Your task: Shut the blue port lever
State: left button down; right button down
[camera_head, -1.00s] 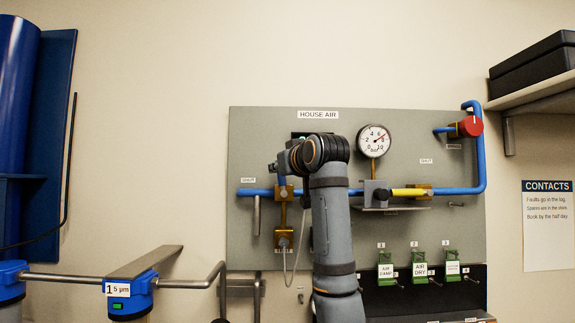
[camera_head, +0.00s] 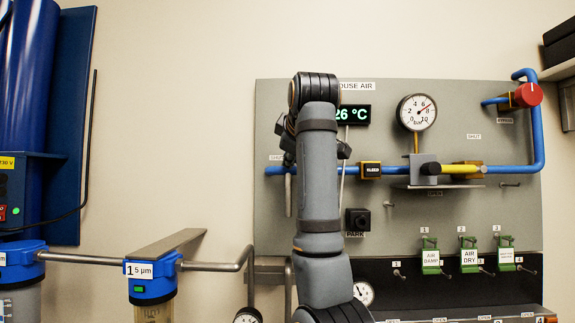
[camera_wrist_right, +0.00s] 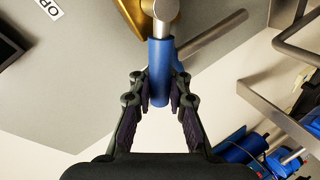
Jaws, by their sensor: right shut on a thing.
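The blue port lever (camera_wrist_right: 160,75) shows in the right wrist view as a blue sleeve on a metal stem, with a brass body (camera_wrist_right: 131,14) beyond it. My right gripper (camera_wrist_right: 161,95) has its two fingers closed on either side of this sleeve, near its free end. In the head view my right gripper (camera_head: 289,150) is at the left part of the HOUSE AIR panel (camera_head: 420,220), by the blue pipe (camera_head: 398,170). My arm hides the lever and its valve there. My left gripper is not in view.
A grey rod (camera_head: 288,196) hangs below the pipe, just left of my arm. A temperature display (camera_head: 355,115), a dial gauge (camera_head: 416,112) and a red knob (camera_head: 528,94) sit to the right. Blue-capped filters (camera_head: 152,275) stand at lower left.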

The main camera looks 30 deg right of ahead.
jog(key=shift+w+a+f+n, duration=0.1)
jog(key=shift+a+f+n, duration=0.2)
jog(key=shift+f, duration=0.15)
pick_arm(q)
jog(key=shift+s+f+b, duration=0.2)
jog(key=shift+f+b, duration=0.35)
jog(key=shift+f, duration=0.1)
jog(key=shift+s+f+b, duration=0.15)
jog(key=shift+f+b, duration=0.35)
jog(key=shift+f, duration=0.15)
pick_arm(e)
jog(key=shift+w+f+n+g+h, duration=0.1)
jog(key=shift+f+n+g+h, duration=0.7)
jog(key=shift+f+n+h, duration=0.6)
jog(key=shift+r+y, duration=0.15)
jog(key=shift+y, duration=0.15)
